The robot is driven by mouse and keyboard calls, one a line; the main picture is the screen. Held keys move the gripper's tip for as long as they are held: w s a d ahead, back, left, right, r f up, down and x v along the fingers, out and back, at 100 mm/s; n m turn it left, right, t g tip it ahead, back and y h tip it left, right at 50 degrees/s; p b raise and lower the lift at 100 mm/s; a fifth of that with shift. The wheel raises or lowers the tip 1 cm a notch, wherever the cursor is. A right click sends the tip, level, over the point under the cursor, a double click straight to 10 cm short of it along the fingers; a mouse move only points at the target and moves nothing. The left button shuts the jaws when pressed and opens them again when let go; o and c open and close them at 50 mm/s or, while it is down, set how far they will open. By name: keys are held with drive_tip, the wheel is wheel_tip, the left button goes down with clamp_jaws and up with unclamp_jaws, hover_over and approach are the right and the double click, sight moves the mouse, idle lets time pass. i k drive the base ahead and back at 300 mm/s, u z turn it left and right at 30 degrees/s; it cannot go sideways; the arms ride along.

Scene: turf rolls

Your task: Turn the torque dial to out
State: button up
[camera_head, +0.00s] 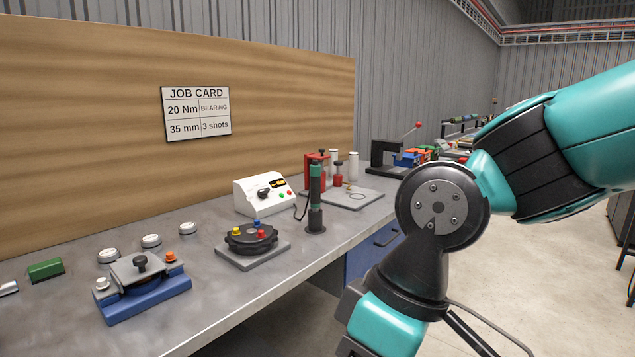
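A white sloped control box (254,205) stands on the grey bench, near the wooden back panel. Its front carries a black knob (263,193), a small dark display with orange marks (278,184), and a green and a red button. The knob looks like the torque dial, but its markings are too small to read. My teal and black arm fills the right side, and its lower part runs out of the bottom edge. My gripper's fingers do not show. The arm appears apart from the box.
A black and green upright tool (316,195) stands right of the box, a round black fixture (251,240) in front. A blue-based fixture (143,287) and several pucks lie left. The job card (196,112) reads 20 Nm, bearing, 35 mm, 3 shots.

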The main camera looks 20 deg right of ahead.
sight(262, 193)
drive_tip(key=z, duration=0.55)
drive_tip(key=i, duration=1.5)
drive_tip(key=u, duration=0.6)
drive_tip(key=i, duration=0.55)
drive_tip(key=u, duration=0.5)
